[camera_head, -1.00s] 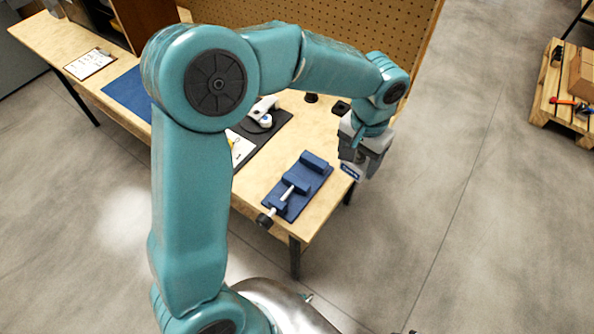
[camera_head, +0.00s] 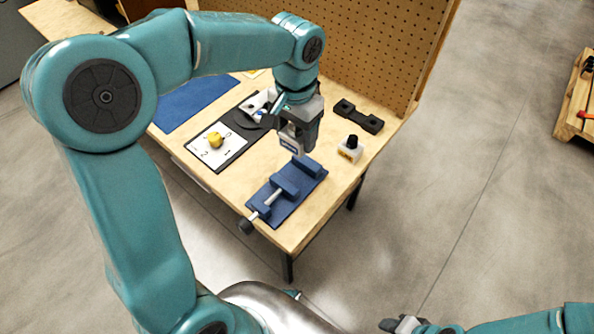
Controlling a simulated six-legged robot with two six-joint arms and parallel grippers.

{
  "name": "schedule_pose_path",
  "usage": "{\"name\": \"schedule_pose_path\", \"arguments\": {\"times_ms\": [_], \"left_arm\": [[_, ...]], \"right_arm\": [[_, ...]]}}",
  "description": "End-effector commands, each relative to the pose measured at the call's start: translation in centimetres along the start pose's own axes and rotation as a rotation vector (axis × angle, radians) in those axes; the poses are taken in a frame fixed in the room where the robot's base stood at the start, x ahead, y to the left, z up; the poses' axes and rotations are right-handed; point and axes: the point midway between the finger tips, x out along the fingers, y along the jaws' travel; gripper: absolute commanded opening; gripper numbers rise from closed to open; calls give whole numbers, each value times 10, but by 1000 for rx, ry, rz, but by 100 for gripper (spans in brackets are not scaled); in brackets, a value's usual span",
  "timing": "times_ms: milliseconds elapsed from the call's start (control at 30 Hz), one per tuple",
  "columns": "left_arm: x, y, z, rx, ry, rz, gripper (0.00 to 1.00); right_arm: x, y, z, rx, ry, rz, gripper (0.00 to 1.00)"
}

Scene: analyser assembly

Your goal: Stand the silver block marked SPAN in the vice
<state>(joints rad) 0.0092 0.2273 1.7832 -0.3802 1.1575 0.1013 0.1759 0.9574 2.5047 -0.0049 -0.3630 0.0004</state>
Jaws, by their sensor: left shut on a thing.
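The blue vice (camera_head: 282,198) lies on the wooden bench near its front right corner, with its screw handle toward the front left. My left gripper (camera_head: 294,147) points down and is shut on a silver block (camera_head: 299,149) with a blue label, too small to read. It holds the block around the far end of the vice. I cannot tell how high above the jaws it is. The gripper fingers hide much of the block. My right gripper (camera_head: 403,325) shows only partly at the bottom edge, far from the vice.
A white block with a black knob (camera_head: 350,149) and a black bracket (camera_head: 358,118) stand right of the vice. A card with a yellow knob (camera_head: 216,141) lies to the left. A pegboard (camera_head: 350,50) closes the back.

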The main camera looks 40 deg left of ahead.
Motion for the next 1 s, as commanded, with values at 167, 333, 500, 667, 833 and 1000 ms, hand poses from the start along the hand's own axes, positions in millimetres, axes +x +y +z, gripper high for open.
{"name": "schedule_pose_path", "arguments": {"times_ms": [167,333,500,667,833,1000], "left_arm": [[52,1,1,4,-3,1,19],[79,2,0,3,0,0,19],[97,2,0,2,-1,1,19],[122,2,-1,1,-1,0,19],[126,2,-3,-1,4,1,19],[126,2,-2,-1,3,1,19]], "right_arm": [[7,2,0,0,0,0,43],[9,3,0,0,0,0,43],[11,4,0,0,0,0,43],[14,5,0,0,0,0,43],[14,5,0,0,0,0,43],[14,5,0,0,0,0,43]]}}
